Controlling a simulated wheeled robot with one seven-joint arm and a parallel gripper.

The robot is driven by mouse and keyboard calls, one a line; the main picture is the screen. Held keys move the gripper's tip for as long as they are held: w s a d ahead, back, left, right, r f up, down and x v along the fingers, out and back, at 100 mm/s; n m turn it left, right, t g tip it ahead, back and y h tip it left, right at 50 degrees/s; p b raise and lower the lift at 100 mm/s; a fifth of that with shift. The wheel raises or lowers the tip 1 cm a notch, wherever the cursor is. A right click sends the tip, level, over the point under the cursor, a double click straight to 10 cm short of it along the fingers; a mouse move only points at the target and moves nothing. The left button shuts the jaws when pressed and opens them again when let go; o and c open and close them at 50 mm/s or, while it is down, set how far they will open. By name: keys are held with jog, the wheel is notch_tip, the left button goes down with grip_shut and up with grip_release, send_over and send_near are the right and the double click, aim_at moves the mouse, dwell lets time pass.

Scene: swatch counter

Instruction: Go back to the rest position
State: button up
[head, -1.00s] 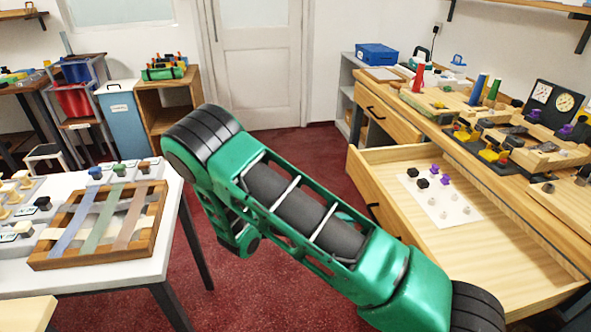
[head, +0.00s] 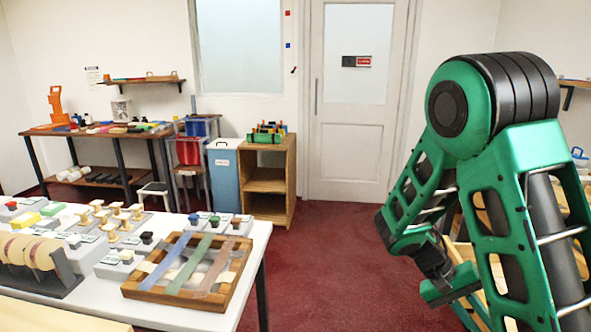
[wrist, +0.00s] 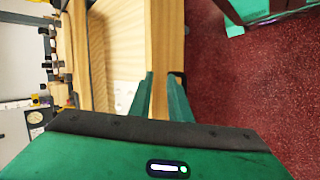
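My green arm stands at the right of the head view, bent at a high elbow, with its forearm hanging down. My gripper (wrist: 159,77) shows in the wrist view as two green fingers with a narrow gap between them. In the head view the fingertips are not clear, and my arm hides most of the drawer and the counter.
A white table (head: 205,318) at left carries a wooden frame (head: 137,293) with three cloth strips, and several stamps. A wooden shelf unit (head: 268,181) and blue bin (head: 223,175) stand by the door (head: 355,155). The red floor (head: 340,260) between table and arm is clear.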

jog(key=s+r+t+y, duration=0.2)
jog(key=s+r+y, duration=0.2)
jog(key=s+r, duration=0.2)
jog(key=s+a+r+m+t+y, duration=0.1)
jog(key=s+r+t+y, duration=0.2)
jog(key=s+r, duration=0.3)
jog(key=shift+s+a+m+y, duration=0.25)
jog(key=shift+s+y, duration=0.25)
jog(key=shift+s, duration=2.25)
jog(key=shift+w+f, duration=0.3)
jog(key=shift+w, duration=0.3)
jog(key=shift+d, duration=0.1)
